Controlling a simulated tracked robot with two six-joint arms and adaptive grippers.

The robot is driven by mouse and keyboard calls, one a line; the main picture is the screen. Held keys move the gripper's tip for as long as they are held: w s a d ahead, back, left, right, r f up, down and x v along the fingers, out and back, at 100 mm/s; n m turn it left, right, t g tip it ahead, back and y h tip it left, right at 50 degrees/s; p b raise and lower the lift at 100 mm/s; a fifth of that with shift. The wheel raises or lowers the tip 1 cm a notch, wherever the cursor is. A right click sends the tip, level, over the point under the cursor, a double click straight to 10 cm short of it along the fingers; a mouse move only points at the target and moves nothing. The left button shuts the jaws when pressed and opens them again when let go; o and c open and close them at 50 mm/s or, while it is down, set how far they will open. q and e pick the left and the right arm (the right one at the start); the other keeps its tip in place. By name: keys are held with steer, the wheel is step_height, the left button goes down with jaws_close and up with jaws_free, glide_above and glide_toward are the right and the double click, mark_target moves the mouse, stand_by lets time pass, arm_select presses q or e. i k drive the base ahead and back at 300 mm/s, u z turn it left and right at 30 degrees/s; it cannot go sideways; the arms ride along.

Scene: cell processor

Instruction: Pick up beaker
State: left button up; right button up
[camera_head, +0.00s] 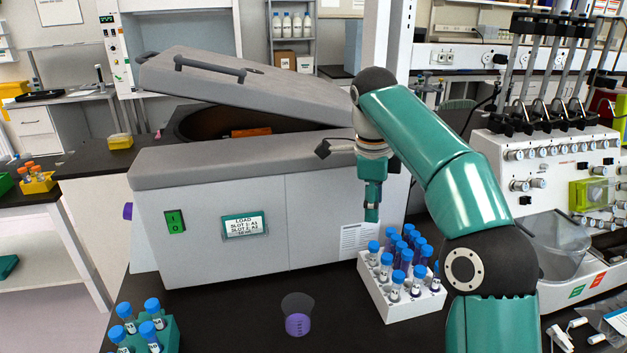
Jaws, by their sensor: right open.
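A small clear beaker (297,314) with purple liquid in its lower part stands upright on the black bench top, in front of the grey and white centrifuge. My right gripper (345,185) is open and empty. It is above and to the right of the beaker, in front of the centrifuge's right part, and well apart from the beaker. One finger points down and the other points left. My left gripper is not in view.
The centrifuge (215,235) has its lid partly raised. A white rack (402,307) of blue-capped tubes stands right of the beaker, below my right gripper. A teal rack (165,335) of tubes is at the front left. The bench around the beaker is clear.

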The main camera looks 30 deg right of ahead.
mark_target(297, 307)
steer(key=k, duration=1)
